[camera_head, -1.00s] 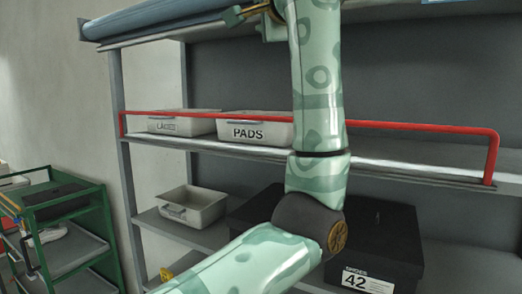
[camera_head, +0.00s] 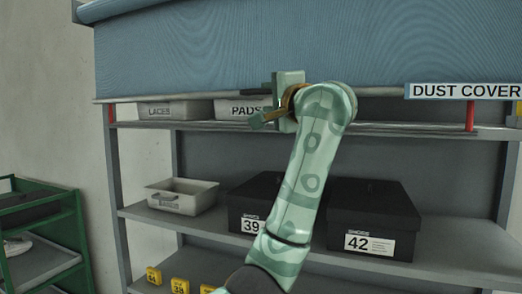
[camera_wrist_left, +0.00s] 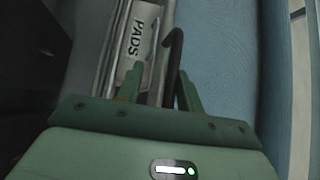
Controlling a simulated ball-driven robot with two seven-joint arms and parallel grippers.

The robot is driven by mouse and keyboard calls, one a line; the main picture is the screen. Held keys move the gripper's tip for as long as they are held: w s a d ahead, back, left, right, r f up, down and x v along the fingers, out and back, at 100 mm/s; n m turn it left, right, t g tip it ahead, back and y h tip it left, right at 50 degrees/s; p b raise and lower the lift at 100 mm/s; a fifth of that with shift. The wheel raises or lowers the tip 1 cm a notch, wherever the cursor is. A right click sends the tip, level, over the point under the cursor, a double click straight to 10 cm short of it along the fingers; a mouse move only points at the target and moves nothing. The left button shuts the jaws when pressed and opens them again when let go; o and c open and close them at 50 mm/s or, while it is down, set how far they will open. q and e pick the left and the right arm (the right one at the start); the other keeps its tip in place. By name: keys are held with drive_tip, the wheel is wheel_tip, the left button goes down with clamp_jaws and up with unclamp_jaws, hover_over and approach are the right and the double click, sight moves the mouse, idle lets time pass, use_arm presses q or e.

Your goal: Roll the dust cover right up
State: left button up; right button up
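The blue dust cover (camera_head: 250,45) hangs partly down across the top of the rack, with its pale bottom bar (camera_head: 170,97) just above the shelf bins. A "DUST COVER" label (camera_head: 464,91) is at the bar's right. My left gripper (camera_head: 266,112) is at the bottom bar, near its middle. In the left wrist view its fingers (camera_wrist_left: 158,85) are apart, with a dark hooked handle (camera_wrist_left: 172,62) between them, nearer the right finger. I see a gap on the handle's left side. The cover also shows there (camera_wrist_left: 220,60). My right gripper is not in view.
Below are a grey bin (camera_head: 180,198) and black shoe boxes 39 (camera_head: 243,200) and 42 (camera_head: 385,212). A green trolley (camera_head: 50,205) stands at the left.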

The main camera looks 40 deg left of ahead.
use_arm(q)
wheel_tip(320, 180, down, 7)
drive_tip(key=b, duration=0.3)
drive_tip(key=shift+w+f, duration=0.15)
drive_tip(key=shift+f, duration=0.05)
drive_tip(key=b+v, duration=0.3)
drive_tip(key=v, duration=1.5)
drive_tip(key=shift+s+d+b, duration=0.25)
drive_tip(key=shift+d+b, duration=0.1)
drive_tip(key=shift+b, duration=0.05)
idle(0.3)
